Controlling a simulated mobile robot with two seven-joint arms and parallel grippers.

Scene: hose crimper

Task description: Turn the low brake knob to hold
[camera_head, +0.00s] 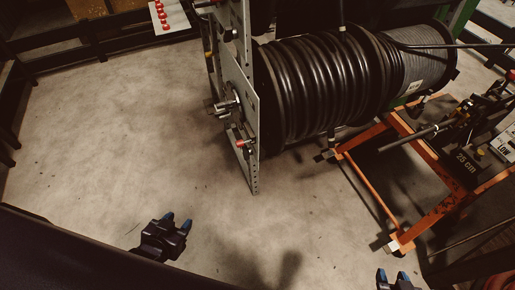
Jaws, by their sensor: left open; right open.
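A black hose reel (325,80) hangs in a grey perforated stand (247,95). A small red-tipped part (241,143) sticks out low on the stand's side plate, below a metal hub (226,105). I cannot tell for sure whether this red-tipped part is the brake knob, and no hold mark can be read. My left gripper (177,222) is open and empty over the floor, in front and to the left of the stand, apart from it. My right gripper (392,277) is open and empty at the bottom edge, well away from the stand.
A white sign reading "LOW" (503,148) is at the right edge. The concrete floor (120,130) left of the stand is clear.

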